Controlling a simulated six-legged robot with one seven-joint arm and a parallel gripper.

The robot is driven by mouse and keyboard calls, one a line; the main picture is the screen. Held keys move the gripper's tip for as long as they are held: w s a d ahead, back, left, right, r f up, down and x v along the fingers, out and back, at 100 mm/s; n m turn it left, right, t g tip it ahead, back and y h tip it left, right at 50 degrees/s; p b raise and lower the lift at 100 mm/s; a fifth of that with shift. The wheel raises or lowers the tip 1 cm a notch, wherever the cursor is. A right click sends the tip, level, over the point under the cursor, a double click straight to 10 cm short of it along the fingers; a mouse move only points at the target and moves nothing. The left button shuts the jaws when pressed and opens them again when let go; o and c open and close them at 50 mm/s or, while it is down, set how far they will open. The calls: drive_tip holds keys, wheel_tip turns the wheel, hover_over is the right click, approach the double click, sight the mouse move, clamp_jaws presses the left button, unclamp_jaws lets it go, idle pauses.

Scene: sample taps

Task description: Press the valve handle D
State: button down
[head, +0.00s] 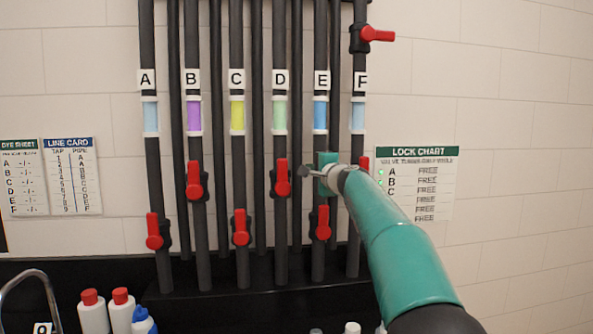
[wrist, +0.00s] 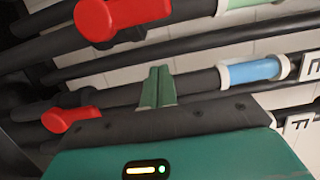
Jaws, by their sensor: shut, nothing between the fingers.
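The valve handle D (head: 282,177) is a red lever on the dark pipe under label D (head: 280,79) and the green sight glass (head: 280,117). It hangs about upright along its pipe in the head view. In the wrist view the red handle at the top (wrist: 123,16) is on the pipe with the green glass, so I take it for D. My gripper (head: 305,171) is just right of handle D in the head view. Its green fingers (wrist: 157,88) are shut and empty, apart from the handle in the wrist view. Contact cannot be judged in the head view.
Handle E (head: 322,222) is below my gripper; it also shows in the wrist view (wrist: 70,121). Handles B (head: 195,181) and C (head: 241,227) are to the left. A lock chart (head: 415,185) hangs at the right. Bottles (head: 93,315) stand at lower left.

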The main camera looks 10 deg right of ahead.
sight(282, 176)
drive_tip(key=a, duration=0.2)
drive_tip(key=w+a, duration=0.1)
drive_tip(key=a, duration=0.1)
drive_tip(key=shift+w+a, duration=0.1)
drive_tip(key=shift+a, duration=0.1)
idle(0.3)
